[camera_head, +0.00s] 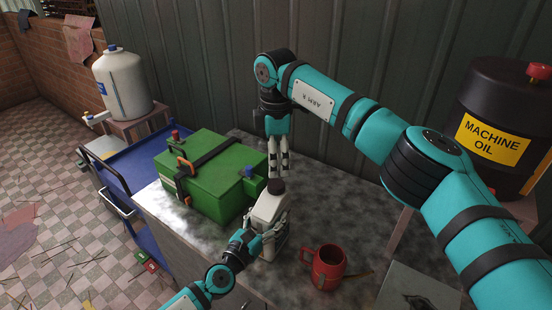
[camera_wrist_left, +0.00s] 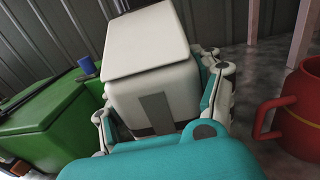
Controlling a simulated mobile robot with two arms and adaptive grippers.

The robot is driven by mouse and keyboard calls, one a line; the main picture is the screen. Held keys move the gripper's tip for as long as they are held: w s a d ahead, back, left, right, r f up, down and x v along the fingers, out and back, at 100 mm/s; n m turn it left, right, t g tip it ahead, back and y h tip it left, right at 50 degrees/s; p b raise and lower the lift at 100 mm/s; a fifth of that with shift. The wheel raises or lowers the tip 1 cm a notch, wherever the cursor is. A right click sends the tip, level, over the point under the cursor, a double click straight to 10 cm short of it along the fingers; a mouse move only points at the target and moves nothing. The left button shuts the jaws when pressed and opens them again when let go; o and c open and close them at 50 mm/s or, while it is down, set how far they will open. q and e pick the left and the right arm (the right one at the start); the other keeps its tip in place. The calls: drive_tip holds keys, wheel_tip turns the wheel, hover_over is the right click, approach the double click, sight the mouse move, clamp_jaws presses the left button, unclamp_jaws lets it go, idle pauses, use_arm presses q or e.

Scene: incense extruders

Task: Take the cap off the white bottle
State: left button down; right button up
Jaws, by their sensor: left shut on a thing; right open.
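The white bottle (camera_head: 267,212) stands upright on the worktop with its dark cap (camera_head: 276,186) on top. It also shows in the left wrist view (camera_wrist_left: 155,75), where the cap is out of sight. My left gripper (camera_head: 262,238) is shut on the bottle's body, with its fingers on both sides. In the left wrist view its fingers (camera_wrist_left: 160,110) reach around the bottle. My right gripper (camera_head: 278,164) is open and points down just above the cap. It looks empty, with a small gap between its fingertips and the cap.
A green box (camera_head: 207,195) with black straps stands left of the bottle. A red mug (camera_head: 327,270) stands to the right; it also shows in the left wrist view (camera_wrist_left: 295,115). A black machine oil drum (camera_head: 500,130) is at the far right. A corrugated wall (camera_head: 200,60) rises behind.

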sight(276, 184)
drive_tip(key=m, duration=0.3)
drive_tip(key=shift+m, duration=0.4)
drive_tip(key=shift+f, duration=0.2)
wheel_tip(276, 184, down, 8)
drive_tip(key=shift+r, duration=0.15)
